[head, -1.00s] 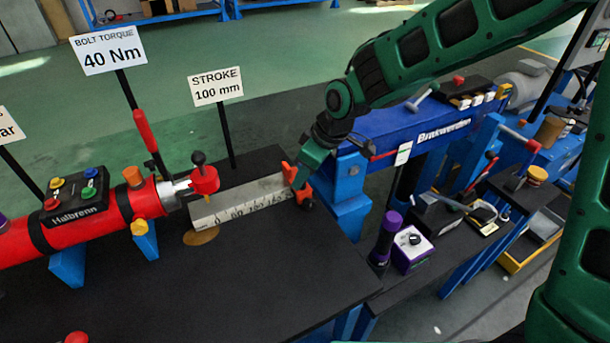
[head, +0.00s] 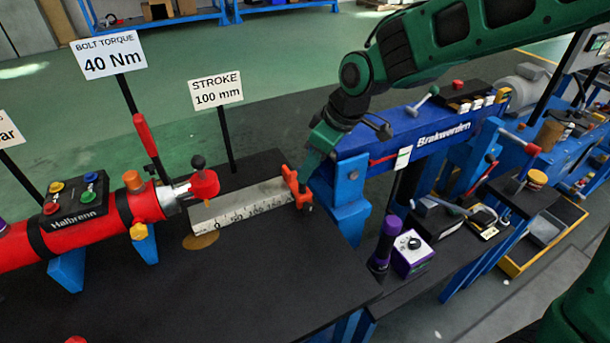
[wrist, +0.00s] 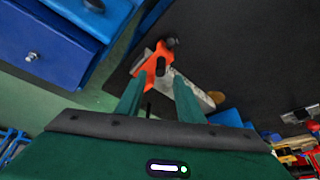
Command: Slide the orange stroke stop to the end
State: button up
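The orange stroke stop (head: 297,188) stands at the right end of the pale, numbered scale bar (head: 240,205), by the blue support. A dark knob shows at its lower side. My gripper (head: 312,168) is just behind and above the stop in the head view. In the wrist view, the two green fingers of my gripper (wrist: 155,82) are spread apart, with the orange stop (wrist: 155,65) at and just beyond the gap between their tips. I see no firm grip on it; whether a finger touches it is unclear.
A red cylinder (head: 95,222) with a red-knobbed rod end (head: 204,184) stands left of the scale. The STROKE 100 mm sign (head: 216,92) rises behind it. The blue Brakwerden beam (head: 420,130) is close on the right. The black bench top (head: 230,290) in front is clear.

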jog(key=shift+v, duration=2.3)
jog(key=s+d+m+h, duration=0.2)
jog(key=d+m, duration=0.2)
jog(key=d, duration=0.9)
jog(key=s+d+m+h, duration=0.1)
jog(key=s+d+m, duration=0.3)
jog(key=d, duration=0.9)
jog(key=s+d+f+m+g+h, duration=0.1)
jog(key=s+d+m+g, duration=0.1)
jog(key=s+d+m, duration=0.9)
jog(key=s+d, duration=0.3)
jog(key=s, duration=0.4)
jog(key=shift+s+d+f, duration=0.3)
jog(key=shift+s+f, duration=0.05)
